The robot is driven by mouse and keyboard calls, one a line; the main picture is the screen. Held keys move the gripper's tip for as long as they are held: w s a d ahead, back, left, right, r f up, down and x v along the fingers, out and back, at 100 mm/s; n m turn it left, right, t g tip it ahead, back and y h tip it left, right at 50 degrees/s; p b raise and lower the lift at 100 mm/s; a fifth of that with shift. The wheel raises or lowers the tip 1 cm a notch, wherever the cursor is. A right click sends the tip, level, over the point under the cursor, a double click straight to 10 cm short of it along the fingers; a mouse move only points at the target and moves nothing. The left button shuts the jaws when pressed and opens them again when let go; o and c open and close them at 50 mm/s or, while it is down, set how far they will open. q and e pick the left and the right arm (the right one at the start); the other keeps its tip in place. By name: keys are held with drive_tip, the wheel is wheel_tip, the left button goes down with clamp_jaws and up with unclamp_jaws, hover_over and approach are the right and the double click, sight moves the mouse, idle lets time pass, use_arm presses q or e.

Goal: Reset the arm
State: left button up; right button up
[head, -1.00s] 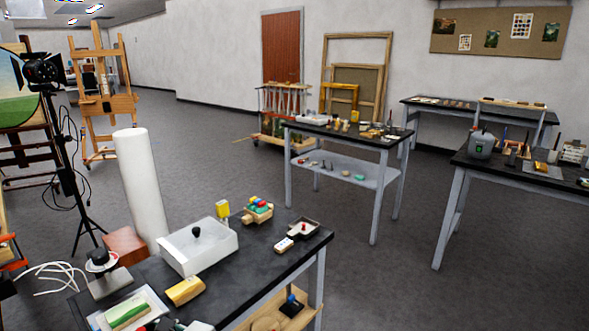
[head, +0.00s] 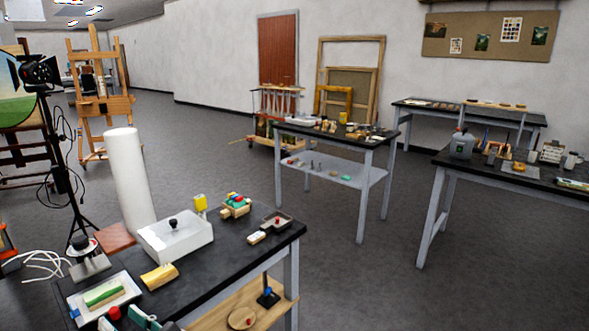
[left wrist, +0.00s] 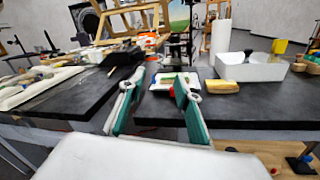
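My left gripper (left wrist: 159,84) shows in the left wrist view with its two teal-padded fingers apart and nothing between them. Its fingers point towards the near edge of a black-topped table (left wrist: 265,105). In the head view only teal parts of the left gripper (head: 143,319) show at the bottom edge, by the near left corner of this table (head: 215,268). My right gripper is in neither view.
Another table (head: 335,136) stands beyond. The grey floor (head: 350,275) at right is clear.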

use_arm(q)
drive_tip(key=d+r+m+t+h, duration=0.2)
drive_tip(key=d+r+m+t, duration=0.35)
drive_tip(key=m+t, duration=0.75)
drive_tip(key=d+f+m+g+h, duration=0.1)
drive_tip(key=d+f+m+h, duration=0.4)
drive_tip(key=m+h, duration=0.5)
drive_tip(key=d+f+m+h, duration=0.5)
drive_tip(key=f+m+h, duration=0.1)
drive_tip(key=m, duration=0.7)
drive_tip(key=s+a+f+m+g, duration=0.1)
drive_tip(key=s+f+m+g, duration=0.2)
drive_tip(key=f, duration=0.5)
drive_tip(key=s+a+f+m+g, duration=0.1)
drive_tip(key=s+f+m+g, duration=0.3)
drive_tip(key=f, duration=0.5)
drive_tip(key=s+f+m+g, duration=0.3)
drive_tip(key=s+f+m, duration=0.2)
drive_tip(key=f, duration=0.3)
drive_tip(key=shift+s+a+f+m+g, duration=0.2)
drive_tip(key=shift+a+f+m+g, duration=0.1)
drive_tip(key=shift+a+f, duration=0.1)
